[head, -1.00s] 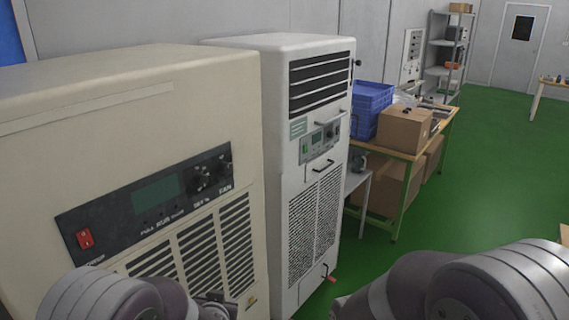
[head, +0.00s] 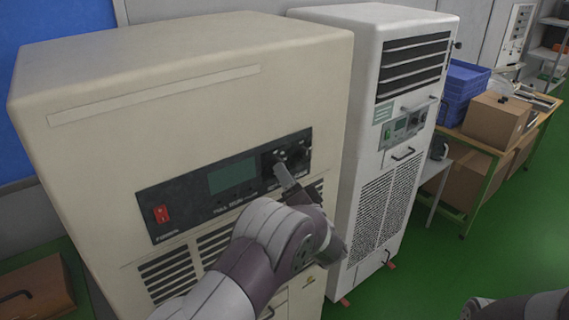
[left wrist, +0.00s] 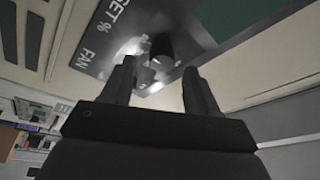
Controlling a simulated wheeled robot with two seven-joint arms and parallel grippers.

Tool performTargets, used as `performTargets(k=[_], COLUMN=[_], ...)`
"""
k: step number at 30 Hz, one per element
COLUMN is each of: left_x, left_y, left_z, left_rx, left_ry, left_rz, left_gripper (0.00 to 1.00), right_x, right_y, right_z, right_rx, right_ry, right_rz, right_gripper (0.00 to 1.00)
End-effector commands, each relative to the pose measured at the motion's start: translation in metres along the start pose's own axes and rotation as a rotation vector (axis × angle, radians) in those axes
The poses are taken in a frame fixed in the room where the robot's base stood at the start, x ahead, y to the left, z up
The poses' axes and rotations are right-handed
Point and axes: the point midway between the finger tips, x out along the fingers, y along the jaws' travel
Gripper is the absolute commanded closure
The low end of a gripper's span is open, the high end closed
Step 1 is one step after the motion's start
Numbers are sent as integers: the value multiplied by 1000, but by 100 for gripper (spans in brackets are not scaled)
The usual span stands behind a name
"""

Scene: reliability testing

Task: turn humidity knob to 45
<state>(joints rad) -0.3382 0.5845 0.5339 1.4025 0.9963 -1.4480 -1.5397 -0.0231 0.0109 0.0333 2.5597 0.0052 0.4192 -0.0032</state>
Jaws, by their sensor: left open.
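The beige machine (head: 90,160) fills the left of the head view. Its dark control panel (head: 195,200) has a red switch (head: 161,213), a greenish display (head: 232,175) and dark knobs (head: 295,155) at the right end. My left gripper (head: 284,174) is at that end and partly covers the knob area. In the left wrist view, my left gripper (left wrist: 160,78) is open, with a dark knob (left wrist: 162,46) ahead, roughly between the fingertips. I cannot tell whether they touch it. The labels "SET %" and "FAN" show beside it; the knob's setting is unreadable. My right gripper is out of view.
A white cabinet (head: 365,180) with vents and its own small panel stands close on the right. Beyond it, a table (head: 473,142) holds blue crates (head: 463,85) and a cardboard box (head: 497,118). A brown box (head: 35,292) is at lower left. Green floor is open at right.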

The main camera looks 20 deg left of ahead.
Motion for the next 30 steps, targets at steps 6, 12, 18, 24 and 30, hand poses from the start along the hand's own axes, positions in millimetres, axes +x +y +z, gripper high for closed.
performTargets(k=[6,12,18,24,30], left_x=[26,28,27,27,26], left_y=[-1,1,1,1,4], left_z=[0,0,0,0,2], left_rx=[0,-1,-1,-4,-46], left_ry=[0,1,1,0,-3], left_rz=[0,1,1,0,-13], left_gripper=[40,40,86,96,96], right_x=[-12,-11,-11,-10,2], right_y=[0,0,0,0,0], right_z=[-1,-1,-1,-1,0], right_rx=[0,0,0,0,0], right_ry=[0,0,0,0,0], right_rz=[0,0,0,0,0], right_gripper=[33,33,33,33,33])
